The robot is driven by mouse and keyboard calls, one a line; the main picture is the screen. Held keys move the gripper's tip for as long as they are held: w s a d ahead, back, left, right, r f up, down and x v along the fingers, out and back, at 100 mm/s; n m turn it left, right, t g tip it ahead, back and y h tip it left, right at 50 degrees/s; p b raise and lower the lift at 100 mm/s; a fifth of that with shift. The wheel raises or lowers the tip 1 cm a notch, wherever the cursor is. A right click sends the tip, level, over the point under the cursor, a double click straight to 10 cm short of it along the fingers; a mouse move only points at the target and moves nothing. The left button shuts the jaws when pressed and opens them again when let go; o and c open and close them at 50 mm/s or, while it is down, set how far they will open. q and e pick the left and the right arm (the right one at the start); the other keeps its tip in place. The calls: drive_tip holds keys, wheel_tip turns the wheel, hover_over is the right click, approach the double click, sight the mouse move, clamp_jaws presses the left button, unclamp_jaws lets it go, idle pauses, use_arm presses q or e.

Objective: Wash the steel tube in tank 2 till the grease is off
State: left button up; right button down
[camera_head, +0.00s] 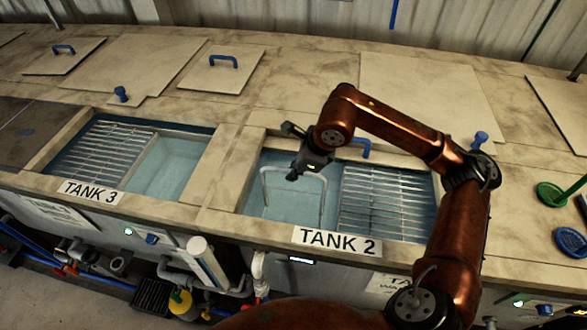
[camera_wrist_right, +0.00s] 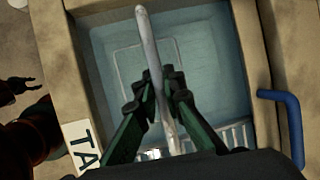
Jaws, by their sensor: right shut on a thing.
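My right gripper (camera_head: 294,172) is over the open left part of tank 2, pointing down. It is shut on the steel tube (camera_head: 324,192), a pale pipe bent like an upside-down U with its legs hanging down. In the right wrist view the fingers (camera_wrist_right: 160,92) pinch the tube (camera_wrist_right: 150,45) along its length. The tube looks pale grey; I cannot tell whether grease is on it or whether its legs touch the liquid. Tank 2 (camera_head: 232,207) holds bluish liquid. A dark forked shape at the wrist view's left edge may be my left gripper (camera_wrist_right: 17,89); its jaws are unclear.
A slatted rack (camera_head: 385,203) fills the right part of tank 2. A blue handle (camera_head: 362,147) stands behind its rim. Tank 3 (camera_head: 170,165) with its own rack is to the left. Flat lids lie behind.

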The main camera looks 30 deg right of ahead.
drive_tip(key=shift+d, duration=0.1)
idle(0.4)
drive_tip(key=shift+s+d+f+b, duration=0.15)
drive_tip(key=shift+s+d+b, duration=0.25)
drive_tip(key=shift+d, duration=0.25)
drive_tip(key=shift+s+d, duration=0.25)
drive_tip(key=shift+s, duration=0.1)
drive_tip(key=shift+w+a, duration=0.8)
drive_tip(key=shift+a, duration=0.15)
drive_tip(key=shift+w+a, duration=0.75)
drive_tip(key=shift+a, duration=0.2)
drive_tip(key=shift+s+d, duration=0.8)
drive_tip(key=shift+d, duration=0.1)
